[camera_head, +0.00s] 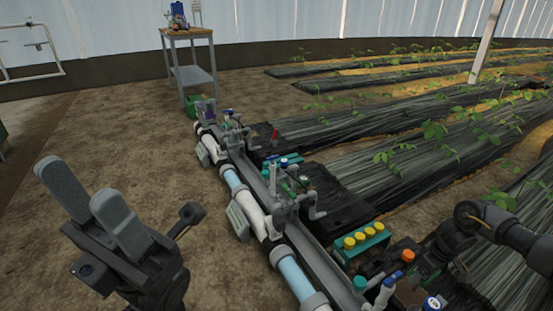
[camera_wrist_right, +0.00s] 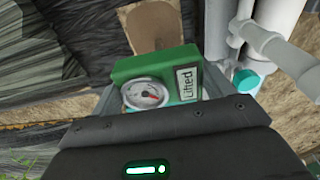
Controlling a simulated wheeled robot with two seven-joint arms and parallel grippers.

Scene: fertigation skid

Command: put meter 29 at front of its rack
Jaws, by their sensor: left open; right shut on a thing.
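My right gripper (camera_wrist_right: 160,95) is shut on a green box (camera_wrist_right: 183,65) in the right wrist view. No number 29 is readable in either view. In the head view my right gripper (camera_head: 415,278) is at the lower right, and the held box cannot be made out there. A teal rack (camera_head: 378,246) with several yellow-capped items stands behind it, to the left. I cannot tell whether this is the meter's rack. My left gripper (camera_head: 75,183) is open and empty at the lower left.
A long skid with grey and blue pipe (camera_head: 290,272), valves and risers (camera_head: 283,190) runs diagonally through the middle. An orange cap (camera_head: 408,256) is close to my right gripper. A cart (camera_head: 190,72) stands at the back. Bare soil left of the pipe is clear.

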